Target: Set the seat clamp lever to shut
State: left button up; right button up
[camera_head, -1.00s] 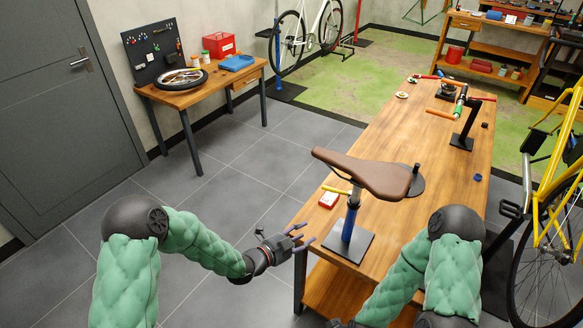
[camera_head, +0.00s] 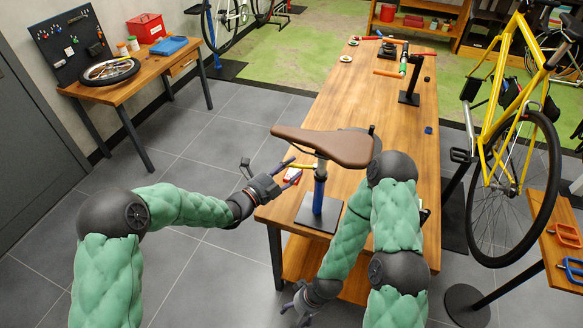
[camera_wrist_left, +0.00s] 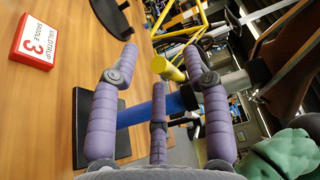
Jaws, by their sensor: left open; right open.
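The brown saddle (camera_head: 325,147) stands on a blue post (camera_head: 318,195) fixed to a dark base plate (camera_head: 309,213) at the table's near end. The yellow seat clamp lever (camera_head: 304,166) sticks out leftward below the saddle. In the left wrist view the yellow lever (camera_wrist_left: 168,69) lies between the fingers' tips, beside the top of the blue post (camera_wrist_left: 140,109). My left gripper (camera_head: 287,171) is open close to the lever; contact cannot be told. My right gripper (camera_head: 297,303) is open and low, in front of the table's near edge.
A red and white card box marked "Saddle 3" (camera_wrist_left: 38,38) lies on the wooden table (camera_head: 350,105) near the post. A yellow bicycle (camera_head: 500,125) stands to the right. A side table (camera_head: 150,85) stands at the back left, with clear floor between.

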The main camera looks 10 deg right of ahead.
pick_arm(q)
jog(key=shift+x, duration=0.75)
grip_shut()
jog(key=shift+w, duration=0.1)
